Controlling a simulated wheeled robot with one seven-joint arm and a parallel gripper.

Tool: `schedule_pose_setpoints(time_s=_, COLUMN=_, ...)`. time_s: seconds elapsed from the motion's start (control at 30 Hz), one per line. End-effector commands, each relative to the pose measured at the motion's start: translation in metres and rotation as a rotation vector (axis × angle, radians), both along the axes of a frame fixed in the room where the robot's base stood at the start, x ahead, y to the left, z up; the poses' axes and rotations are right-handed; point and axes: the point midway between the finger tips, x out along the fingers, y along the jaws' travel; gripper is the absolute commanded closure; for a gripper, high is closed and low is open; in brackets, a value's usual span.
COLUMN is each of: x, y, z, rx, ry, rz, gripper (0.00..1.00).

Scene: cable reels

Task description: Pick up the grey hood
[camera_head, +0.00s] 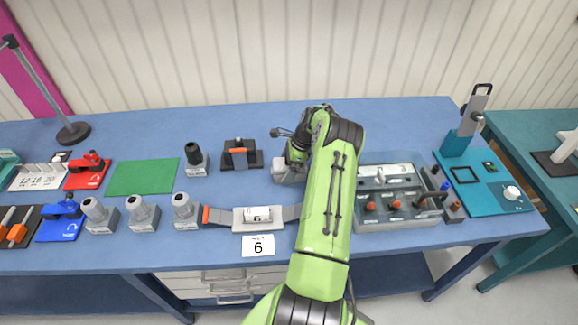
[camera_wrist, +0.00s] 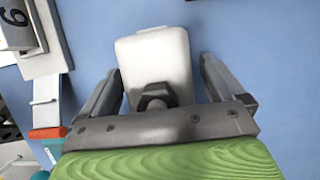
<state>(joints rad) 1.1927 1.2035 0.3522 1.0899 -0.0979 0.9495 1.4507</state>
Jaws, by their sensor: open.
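The grey hood (camera_wrist: 153,50) seems to be the pale grey rounded block in the wrist view, with a dark hexagonal part at its near end. It lies between the two fingers of my gripper (camera_wrist: 161,66), with a blue gap showing by the right finger and a narrower one by the left. My gripper is open and not closed on it. In the head view my gripper (camera_head: 290,162) is low over the blue table, behind my green arm. A pale grey shape shows at the gripper there, and my arm and wrist partly hide that spot.
A grey reel tester strip with a display (camera_head: 258,214) stands in front, near a card marked 6 (camera_head: 258,246). A black clamp block (camera_head: 241,154) and several grey-capped posts (camera_head: 143,212) stand left. A green mat (camera_head: 143,177) is bare.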

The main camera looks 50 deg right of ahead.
Motion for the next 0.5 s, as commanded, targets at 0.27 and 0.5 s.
schedule_pose_setpoints(time_s=0.27, x=0.0001, y=-0.0004, z=-0.0001, rx=-0.001, ry=-0.001, rz=0.000, gripper=0.20)
schedule_pose_setpoints(time_s=0.5, x=0.0002, y=-0.0004, z=0.0001, rx=-0.001, ry=-0.001, rz=0.001, gripper=0.56)
